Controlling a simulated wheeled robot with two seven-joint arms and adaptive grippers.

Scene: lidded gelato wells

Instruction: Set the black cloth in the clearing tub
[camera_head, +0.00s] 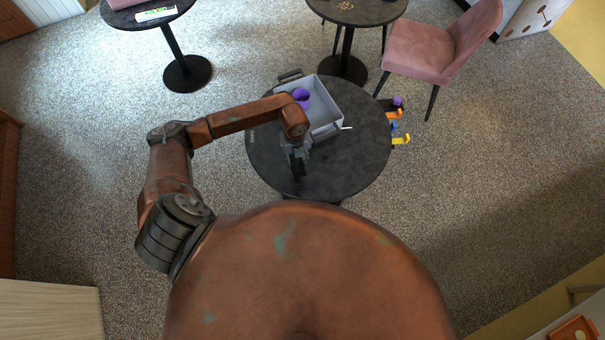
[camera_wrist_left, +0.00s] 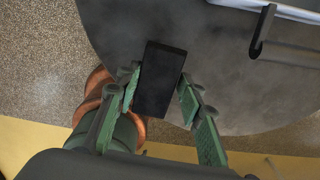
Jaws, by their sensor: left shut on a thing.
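The black cloth (camera_wrist_left: 160,78) shows as a dark folded rectangle between the fingers of my left gripper (camera_wrist_left: 158,98) in the wrist view. The gripper is shut on it and holds it over the round table. In the head view, the left gripper (camera_head: 299,158) is at the table's near left part, with the cloth (camera_head: 298,170) just below it in the picture. The grey clearing tub (camera_head: 326,118) stands on the table beyond the gripper, and its edge shows at the top right of the wrist view (camera_wrist_left: 295,12). My right gripper is out of view.
A purple cup (camera_head: 301,96) is in the tub. The dark round table (camera_head: 355,165) is bare on its near and right parts. A pink chair (camera_head: 425,50) stands behind.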

